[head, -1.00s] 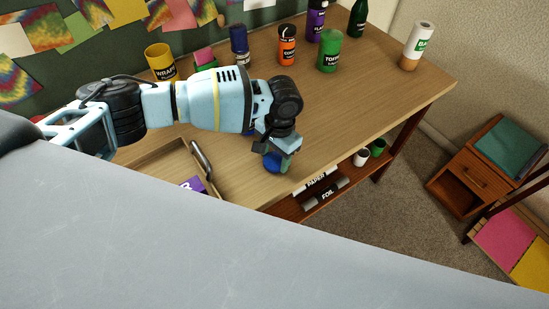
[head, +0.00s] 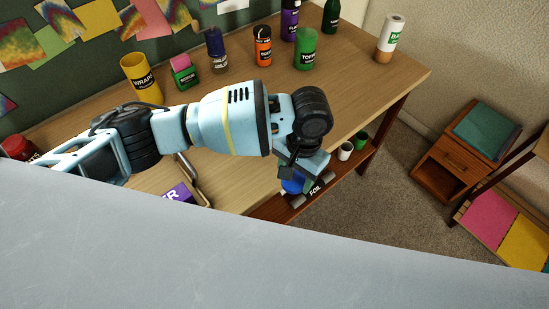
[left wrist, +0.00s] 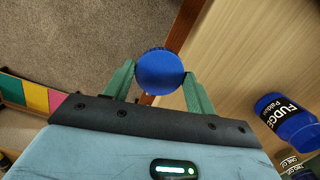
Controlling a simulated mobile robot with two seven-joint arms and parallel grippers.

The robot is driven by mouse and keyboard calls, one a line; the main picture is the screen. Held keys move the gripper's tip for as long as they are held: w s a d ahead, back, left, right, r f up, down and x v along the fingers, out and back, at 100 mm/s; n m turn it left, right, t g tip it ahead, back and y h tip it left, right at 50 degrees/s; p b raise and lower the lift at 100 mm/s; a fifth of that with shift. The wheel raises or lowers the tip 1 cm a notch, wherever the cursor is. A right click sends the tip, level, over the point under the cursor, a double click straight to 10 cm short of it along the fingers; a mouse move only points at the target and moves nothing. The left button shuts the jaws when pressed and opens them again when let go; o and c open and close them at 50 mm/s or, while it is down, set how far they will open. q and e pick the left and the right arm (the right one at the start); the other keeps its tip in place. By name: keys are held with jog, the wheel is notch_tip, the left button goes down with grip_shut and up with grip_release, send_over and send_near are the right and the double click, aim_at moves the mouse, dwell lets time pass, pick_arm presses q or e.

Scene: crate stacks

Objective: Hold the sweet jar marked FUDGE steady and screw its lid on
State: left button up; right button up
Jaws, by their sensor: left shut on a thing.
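The FUDGE jar (left wrist: 285,118), blue with a black label, shows at the right of the left wrist view on the wooden table. I cannot make it out in the head view, where my arm may hide it. My left gripper (head: 296,176) is shut on a round blue lid (left wrist: 160,73). Its two green fingers hold the lid at opposite sides, apart from the jar. In the head view the lid (head: 292,187) is partly covered by the gripper and lies over the table's front edge. My right gripper is in neither view.
Several containers stand along the back of the table (head: 365,85), among them a yellow WRAPS tub (head: 141,77), an orange jar (head: 263,47) and a green jar (head: 305,50). A FOIL roll (head: 316,188) lies on the shelf below. A wooden cabinet (head: 450,167) stands right.

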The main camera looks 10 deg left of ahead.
pick_arm(q)
jog(key=shift+s+d+r, duration=0.1)
jog(key=shift+s+d, duration=0.45)
jog(key=shift+d, duration=0.35)
jog(key=shift+s+d+r, duration=0.1)
jog(key=shift+s+d, duration=0.4)
jog(key=shift+d, duration=0.35)
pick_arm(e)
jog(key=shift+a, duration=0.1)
pick_arm(q)
jog(key=shift+a, duration=0.1)
jog(key=a+r+n, duration=0.2)
jog(key=a+r, duration=0.3)
jog(key=a, duration=0.5)
jog(key=s+a+r+n, duration=0.1)
jog(key=a+r+n, duration=0.2)
jog(key=a, duration=0.8)
notch_tip(320, 180, up, 2)
jog(key=shift+a+h, duration=0.25)
jog(key=shift+h, duration=0.05)
